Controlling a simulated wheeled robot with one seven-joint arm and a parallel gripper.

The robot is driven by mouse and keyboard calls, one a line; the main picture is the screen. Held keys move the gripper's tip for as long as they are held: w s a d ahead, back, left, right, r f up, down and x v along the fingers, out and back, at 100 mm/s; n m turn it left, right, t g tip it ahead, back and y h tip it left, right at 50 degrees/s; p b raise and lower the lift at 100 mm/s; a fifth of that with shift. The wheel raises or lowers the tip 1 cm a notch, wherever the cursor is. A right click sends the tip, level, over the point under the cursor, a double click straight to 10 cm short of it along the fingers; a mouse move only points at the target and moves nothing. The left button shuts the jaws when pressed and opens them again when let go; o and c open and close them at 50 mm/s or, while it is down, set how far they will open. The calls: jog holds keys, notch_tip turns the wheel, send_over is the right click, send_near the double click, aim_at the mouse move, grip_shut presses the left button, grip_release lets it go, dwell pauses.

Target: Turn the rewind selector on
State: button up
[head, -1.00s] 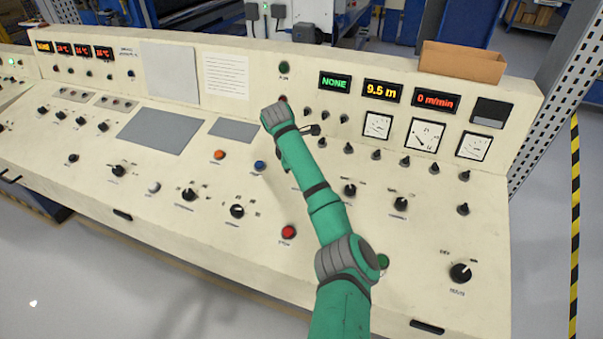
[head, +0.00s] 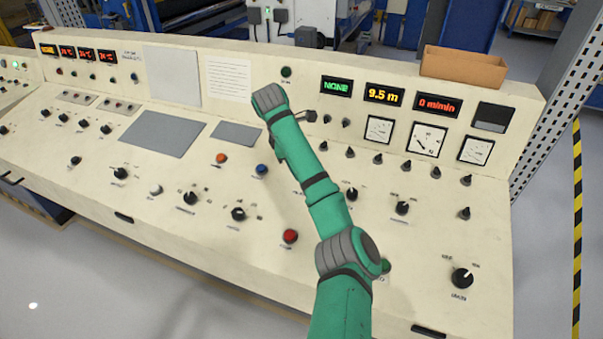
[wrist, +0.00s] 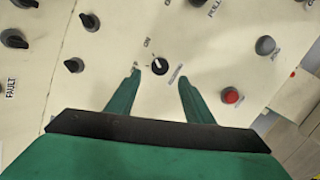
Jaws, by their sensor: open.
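A black rotary knob (wrist: 160,66) with a white pointer mark shows in the wrist view, with ON printed beside it and another label too small to read. It appears to be the rewind selector. My gripper (wrist: 160,77) is open in the wrist view, with one green finger on each side of the knob in the picture. The fingers hold nothing, and I cannot tell how far above the panel they are. In the head view my arm hides the gripper's fingers and probably this knob.
The cream control panel (head: 420,240) is crowded with knobs and buttons. A red button (wrist: 230,96) and a grey knob (wrist: 265,45) lie right of the selector in the wrist view. Black knobs (wrist: 74,65) lie to its left. A cardboard box (head: 462,67) sits on the panel's top.

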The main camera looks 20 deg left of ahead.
jog(key=v, duration=0.4)
dwell(0.6)
